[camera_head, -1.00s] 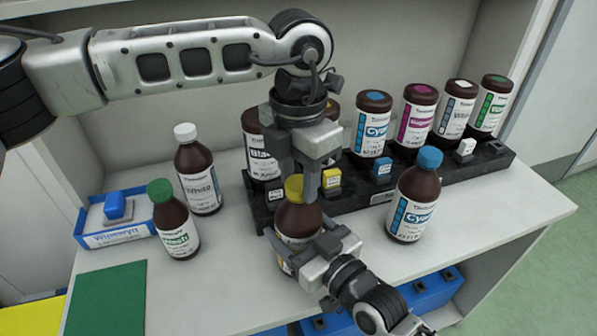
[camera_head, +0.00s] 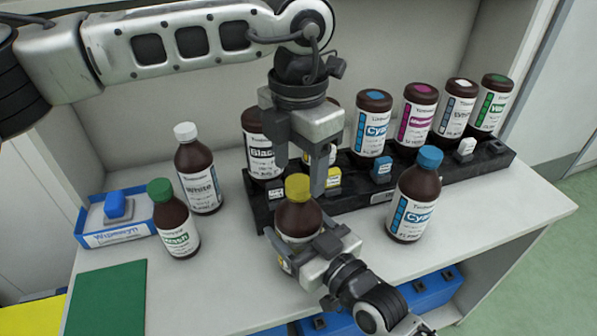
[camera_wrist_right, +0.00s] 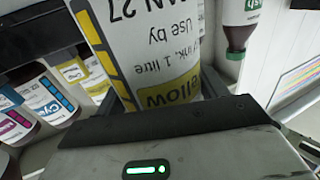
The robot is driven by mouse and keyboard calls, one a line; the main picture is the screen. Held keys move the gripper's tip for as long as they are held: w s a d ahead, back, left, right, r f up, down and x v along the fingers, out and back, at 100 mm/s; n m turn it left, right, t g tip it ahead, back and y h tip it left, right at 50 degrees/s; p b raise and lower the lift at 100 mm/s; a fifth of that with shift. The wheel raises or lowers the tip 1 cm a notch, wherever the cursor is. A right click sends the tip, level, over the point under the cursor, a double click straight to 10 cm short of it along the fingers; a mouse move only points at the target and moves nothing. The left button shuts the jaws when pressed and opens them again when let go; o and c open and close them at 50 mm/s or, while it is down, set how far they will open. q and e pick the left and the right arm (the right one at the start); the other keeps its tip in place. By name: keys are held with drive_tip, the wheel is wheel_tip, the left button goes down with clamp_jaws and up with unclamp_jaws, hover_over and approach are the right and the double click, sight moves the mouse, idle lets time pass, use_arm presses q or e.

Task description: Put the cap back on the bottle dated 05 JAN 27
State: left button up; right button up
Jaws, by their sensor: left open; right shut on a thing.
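The yellow ink bottle (camera_head: 298,219) stands in front of the black rack with a yellow cap (camera_head: 298,187) on its top. Whether the cap is fully tight I cannot tell. My right gripper (camera_head: 308,252) is shut on the bottle's body from the front right. In the right wrist view the bottle's label (camera_wrist_right: 155,50) appears upside down, with "AN 27", "Use by" and "Yellow" readable; the day is cut off. My left gripper (camera_head: 300,172) is open just above the cap, pointing down, its fingers partly in front of the rack.
A blue-capped cyan bottle (camera_head: 414,200) stands close on the right. White-capped (camera_head: 199,172) and green-capped (camera_head: 174,222) bottles stand on the left, beside a blue wiper tray (camera_head: 112,222). The black rack (camera_head: 420,185) holds several bottles behind. A green mat (camera_head: 105,300) lies front left.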

use_arm(q)
wheel_tip(320, 180, up, 10)
idle(0.3)
use_arm(e)
drive_tip(key=o, duration=2)
drive_tip(key=shift+c, duration=0.2)
use_arm(q)
drive_tip(key=shift+f, duration=0.1)
drive_tip(key=shift+f+b, duration=0.65)
drive_tip(key=shift+b, duration=0.05)
use_arm(e)
drive_tip(key=v, duration=1.6)
use_arm(q)
drive_tip(key=shift+s, duration=0.1)
